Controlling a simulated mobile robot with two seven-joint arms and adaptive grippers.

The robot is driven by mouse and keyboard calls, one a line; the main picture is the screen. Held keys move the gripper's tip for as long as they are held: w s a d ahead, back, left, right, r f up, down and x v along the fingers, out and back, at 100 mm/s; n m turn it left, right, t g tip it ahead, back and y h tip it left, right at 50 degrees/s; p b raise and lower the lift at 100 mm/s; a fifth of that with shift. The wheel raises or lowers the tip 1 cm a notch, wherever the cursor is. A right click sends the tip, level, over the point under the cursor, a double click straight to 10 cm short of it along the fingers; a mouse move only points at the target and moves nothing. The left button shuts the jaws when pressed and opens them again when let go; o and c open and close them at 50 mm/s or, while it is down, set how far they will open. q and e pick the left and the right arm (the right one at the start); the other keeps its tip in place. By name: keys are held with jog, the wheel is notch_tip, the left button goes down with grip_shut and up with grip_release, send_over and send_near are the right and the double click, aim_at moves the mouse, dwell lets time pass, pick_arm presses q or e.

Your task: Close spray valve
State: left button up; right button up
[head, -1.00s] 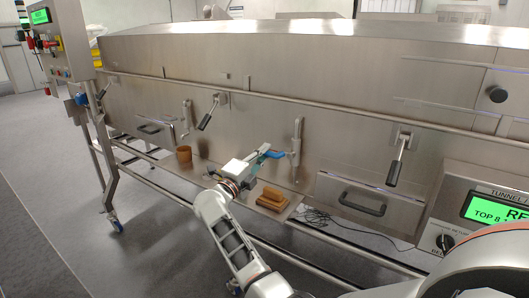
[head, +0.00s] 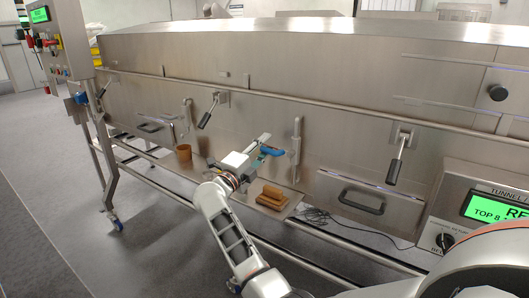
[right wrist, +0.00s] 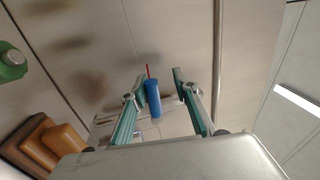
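The blue valve handle (head: 272,152) sticks out from the front of the steel tunnel, beside an upright metal pipe. My right gripper (head: 265,146) is at it, with a finger on the handle's upper side in the head view. In the right wrist view the handle (right wrist: 153,98) lies between the two spread fingers of the right gripper (right wrist: 155,84), with visible gaps on both sides. A thin red stick shows beyond its far end. The gripper is open and holds nothing. The valve body is mostly hidden. My left gripper is out of view.
A drawer handle (head: 361,201) and black-gripped latch levers (head: 395,170) stick out from the front. A control panel (head: 490,212) stands at the right. Grey floor is clear at left.

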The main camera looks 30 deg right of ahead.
notch_tip(320, 180, up, 8)
jog(key=shift+r, duration=0.1)
